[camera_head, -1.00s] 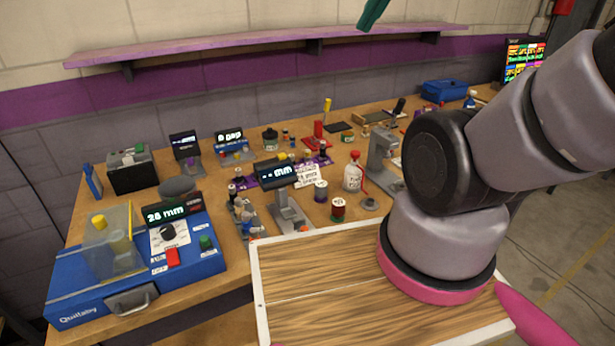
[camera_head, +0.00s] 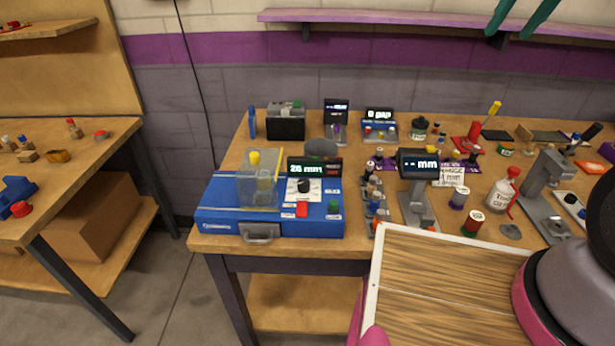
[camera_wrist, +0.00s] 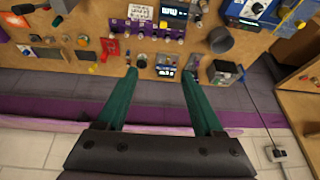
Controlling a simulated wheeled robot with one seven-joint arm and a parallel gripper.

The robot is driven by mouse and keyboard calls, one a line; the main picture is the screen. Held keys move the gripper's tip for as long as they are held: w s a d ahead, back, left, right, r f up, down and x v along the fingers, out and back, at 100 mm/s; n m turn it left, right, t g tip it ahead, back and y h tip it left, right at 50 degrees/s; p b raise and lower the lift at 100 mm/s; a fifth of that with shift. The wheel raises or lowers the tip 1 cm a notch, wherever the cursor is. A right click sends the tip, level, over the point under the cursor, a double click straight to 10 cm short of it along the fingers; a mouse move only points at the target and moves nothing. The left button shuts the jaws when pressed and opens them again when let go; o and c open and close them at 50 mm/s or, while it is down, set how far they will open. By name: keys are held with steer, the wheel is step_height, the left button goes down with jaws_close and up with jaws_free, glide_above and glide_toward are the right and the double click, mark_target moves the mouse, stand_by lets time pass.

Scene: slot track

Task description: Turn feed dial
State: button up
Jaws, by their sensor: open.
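The feed dial is a black knob (camera_head: 303,185) on a white plate on top of the blue machine (camera_head: 215,212). A display reading 26 mm stands just behind it, with a red button in front and a green knob to its right. In the wrist view the blue machine (camera_wrist: 235,8) is cut off at the top right. My gripper (camera_wrist: 159,75) has its two green fingers apart with nothing between them. In the head view the gripper (camera_head: 503,30) shows at the top right, high near the purple shelf and well away from the dial.
A clear guard (camera_head: 258,190) with a yellow knob stands left of the dial. A grey display stand (camera_head: 418,205) and small knobbed parts are to its right. A wood-topped tray (camera_head: 440,285) is in front. Another workbench (camera_head: 110,145) stands at left, with floor between.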

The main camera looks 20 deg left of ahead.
steer(key=w+a+f+n+g, duration=0.25)
steer(key=a+f+n, duration=0.45)
steer(key=a, duration=0.5)
steer(key=n+g+h, duration=0.2)
steer(key=n, duration=1.1)
glide_toward(304, 182)
step_height(304, 182, down, 9)
steer(key=shift+r, duration=0.15)
jaws_close()
